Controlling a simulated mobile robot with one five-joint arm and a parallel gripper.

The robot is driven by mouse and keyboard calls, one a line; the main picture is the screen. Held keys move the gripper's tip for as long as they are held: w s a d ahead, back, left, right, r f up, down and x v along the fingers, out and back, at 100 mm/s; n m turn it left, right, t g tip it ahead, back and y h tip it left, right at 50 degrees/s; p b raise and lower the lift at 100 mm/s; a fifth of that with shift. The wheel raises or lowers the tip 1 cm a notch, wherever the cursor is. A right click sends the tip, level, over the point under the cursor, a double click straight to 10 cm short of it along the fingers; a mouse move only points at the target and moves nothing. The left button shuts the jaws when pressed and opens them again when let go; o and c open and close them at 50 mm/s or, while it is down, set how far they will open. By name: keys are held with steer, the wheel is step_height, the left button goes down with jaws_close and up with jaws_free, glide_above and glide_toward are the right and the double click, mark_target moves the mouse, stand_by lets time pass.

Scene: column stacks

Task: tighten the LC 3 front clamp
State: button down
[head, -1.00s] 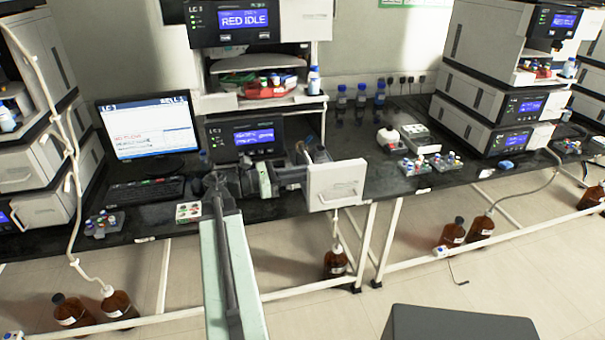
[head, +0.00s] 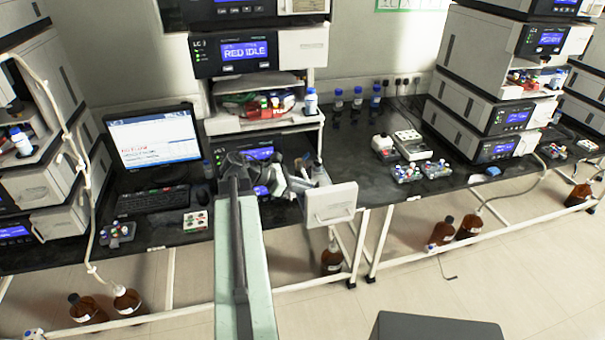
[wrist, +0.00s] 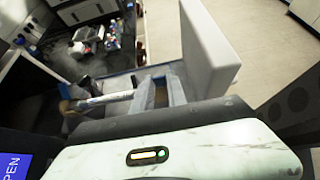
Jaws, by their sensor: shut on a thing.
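The LC 3 stack (head: 243,50) stands in the middle of the head view, its screen reading RED IDLE. A drawer with a white front panel (head: 331,204) sticks out from its lower part. In the wrist view the panel (wrist: 207,48) stands just right of my gripper. A thin metal column (wrist: 112,97) lies in the drawer, to the left of the fingers. My gripper (wrist: 158,88) is shut at the front end of the drawer, behind the panel; in the head view the gripper (head: 303,182) is small. The front clamp between the fingers is mostly hidden.
A monitor (head: 153,140) and keyboard (head: 153,199) sit left of the stack. Brown bottles (head: 331,262) stand below.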

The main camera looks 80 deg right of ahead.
steer(key=t+p, duration=0.1)
steer(key=s+r+y+p, duration=0.1)
steer(key=p, duration=0.1)
steer(key=t+p, duration=0.1)
steer(key=shift+s+d+r+t, duration=0.2)
steer(key=shift+d+r+t, duration=0.05)
steer(key=shift+t, duration=0.05)
steer(key=t+p, duration=0.1)
steer(key=p, duration=0.1)
steer(key=s+t+y+p, duration=0.1)
steer(key=shift+s+d+f+p, duration=0.1)
steer(key=shift+d+p, duration=0.2)
steer(key=shift+p, duration=0.1)
steer(key=t, duration=0.1)
steer(key=s+t+y+p, duration=0.1)
steer(key=t, duration=0.1)
steer(key=shift+s+d+f+y+p, duration=0.15)
steer(key=shift+d+f+y+p, duration=0.2)
steer(key=shift+f+y+p, duration=0.05)
steer(key=shift+s+d+f+t+y, duration=0.1)
steer(key=shift+s+f+t+y, duration=0.15)
steer(key=shift+t, duration=0.5)
steer(key=shift+s+d+f+t+y, duration=0.1)
steer(key=shift+s+f+t+y, duration=0.2)
steer(key=shift+t, duration=0.45)
steer(key=shift+w+r, duration=0.1)
steer(key=shift+r, duration=0.05)
steer(key=c, duration=1.3)
jaws_free()
steer(key=shift+r, duration=0.1)
